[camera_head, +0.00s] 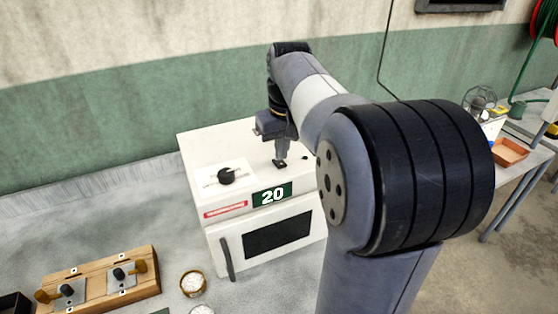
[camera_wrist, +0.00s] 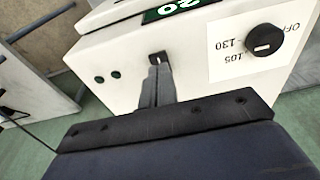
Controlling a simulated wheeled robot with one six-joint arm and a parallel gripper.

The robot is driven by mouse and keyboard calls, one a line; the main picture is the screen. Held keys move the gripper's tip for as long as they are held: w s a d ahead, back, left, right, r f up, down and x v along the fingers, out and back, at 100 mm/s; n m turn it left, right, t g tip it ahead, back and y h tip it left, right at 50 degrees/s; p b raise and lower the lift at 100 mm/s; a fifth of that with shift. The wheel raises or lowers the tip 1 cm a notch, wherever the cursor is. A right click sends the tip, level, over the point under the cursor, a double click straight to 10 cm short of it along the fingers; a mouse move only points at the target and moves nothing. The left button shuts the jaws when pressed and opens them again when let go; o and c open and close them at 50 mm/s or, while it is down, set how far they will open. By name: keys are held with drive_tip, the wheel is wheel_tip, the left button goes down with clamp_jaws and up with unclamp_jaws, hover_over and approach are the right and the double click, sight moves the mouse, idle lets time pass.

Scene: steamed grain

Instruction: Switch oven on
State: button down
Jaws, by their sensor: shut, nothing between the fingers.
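The white oven (camera_head: 195,147) stands on the grey counter with its door closed. Its green display (camera_head: 272,195) reads 20, and part of it shows in the wrist view (camera_wrist: 178,8). A small black switch (camera_wrist: 158,57) with a light mark sits on the oven's top panel; it also shows in the head view (camera_head: 280,164). My gripper (camera_wrist: 157,68) is shut and empty, pointing down with its fingertips right at the switch. I cannot tell whether they touch it. The black dial (camera_wrist: 264,40) sits on a white label with printed numbers; it also shows in the head view (camera_head: 227,175).
A wooden block (camera_head: 100,280) with metal plates and a small bowl of white grain (camera_head: 193,283) are on the counter at front left. A side table with an orange tray (camera_head: 509,151) stands at right.

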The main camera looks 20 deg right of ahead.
sight(282, 164)
drive_tip(key=shift+f+b, duration=0.55)
drive_tip(key=shift+f, duration=0.3)
idle(0.6)
wheel_tip(282, 164, up, 7)
drive_tip(key=p, duration=0.6)
drive_tip(key=shift+r+p, duration=0.1)
drive_tip(key=shift+p, duration=0.2)
drive_tip(key=shift+f, duration=0.2)
wheel_tip(282, 164, down, 7)
drive_tip(key=b, duration=0.6)
drive_tip(key=shift+b, duration=0.35)
drive_tip(key=shift+r, duration=0.15)
